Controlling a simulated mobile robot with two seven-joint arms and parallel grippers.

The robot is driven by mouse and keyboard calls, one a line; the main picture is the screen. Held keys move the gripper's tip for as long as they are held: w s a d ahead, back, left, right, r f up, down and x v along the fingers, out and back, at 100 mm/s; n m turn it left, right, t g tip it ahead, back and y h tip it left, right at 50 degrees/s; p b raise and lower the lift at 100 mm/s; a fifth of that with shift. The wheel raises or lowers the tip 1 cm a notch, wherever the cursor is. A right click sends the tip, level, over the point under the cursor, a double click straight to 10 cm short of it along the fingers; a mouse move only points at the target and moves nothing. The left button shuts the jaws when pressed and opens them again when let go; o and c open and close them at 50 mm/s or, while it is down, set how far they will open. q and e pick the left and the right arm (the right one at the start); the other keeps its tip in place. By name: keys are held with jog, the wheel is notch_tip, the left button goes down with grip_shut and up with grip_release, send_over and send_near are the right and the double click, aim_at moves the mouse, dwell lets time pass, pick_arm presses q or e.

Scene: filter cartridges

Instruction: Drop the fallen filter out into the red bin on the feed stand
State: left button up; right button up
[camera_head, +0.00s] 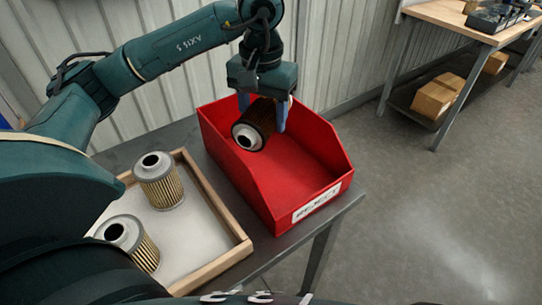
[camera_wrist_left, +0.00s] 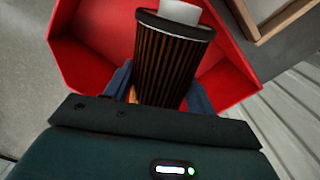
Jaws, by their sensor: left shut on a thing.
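A dark brown pleated filter with a white end (camera_head: 255,125) is held in my left gripper (camera_head: 264,115), over the far part of the red bin (camera_head: 335,184). The bin stands on a dark stand and bears a white label reading REJECT. In the left wrist view the filter (camera_wrist_left: 173,60) sits between the blue fingers, its white end pointing away from the gripper, with the red bin (camera_wrist_left: 82,62) around and beyond it. The filter lies tilted on its side in the head view. The bin floor that shows is empty. My right gripper does not show.
A wood-rimmed tray (camera_head: 222,262) with a pale floor stands left of the bin. Two lighter filters stand in it, one at the back (camera_head: 160,183) and one at the front (camera_head: 140,250). A corrugated wall (camera_head: 345,50) is behind; a workbench (camera_head: 455,18) is at far right.

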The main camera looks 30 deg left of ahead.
pick_arm(q)
jog(key=shift+f, duration=0.25)
jog(key=o, duration=1.1)
jog(key=shift+r, duration=0.1)
notch_tip(320, 180, up, 12)
jog(key=p, duration=0.2)
jog(key=shift+p, duration=0.4)
jog(key=shift+r, duration=0.5)
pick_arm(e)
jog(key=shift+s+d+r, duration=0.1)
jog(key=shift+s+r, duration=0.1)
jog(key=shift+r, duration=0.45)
